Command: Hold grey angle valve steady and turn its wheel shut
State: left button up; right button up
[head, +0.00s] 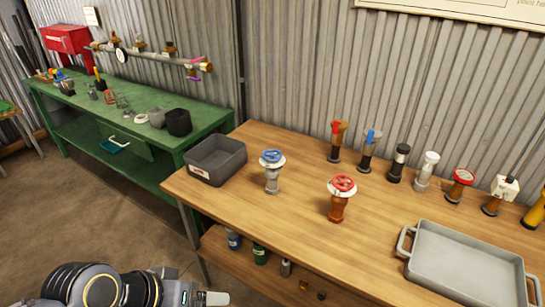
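The grey angle valve (272,180) stands upright on the wooden bench, left of its middle. A blue hand wheel (272,156) sits on top over a pale round plate. No gripper touches it. My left gripper (212,298) is at the bottom edge, below and left of the valve and apart from it. Only a pale end piece of it shows clearly, so I cannot tell whether its fingers are open. My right gripper is not in view.
A copper-coloured valve with a red wheel (341,187) stands right of the grey one. A dark grey bin (216,158) is on the left, a grey handled tray (467,262) on the right. Several fittings line the back. A green bench (95,118) is at left.

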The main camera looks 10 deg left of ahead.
aim_at(271, 158)
jog(key=i+j, duration=0.15)
jog(key=j, duration=0.15)
jog(key=i+j, duration=0.1)
jog(key=j, duration=0.25)
jog(key=i+j, duration=0.15)
jog(key=j, duration=0.15)
jog(key=i+j+z, duration=0.2)
jog(key=j, duration=0.4)
jog(key=i+j+z, duration=0.15)
jog(key=j, duration=0.45)
jog(key=i+j+z, duration=0.2)
jog(key=j, duration=0.4)
jog(key=j+z, duration=0.2)
jog(key=j, duration=0.45)
jog(key=z, duration=1)
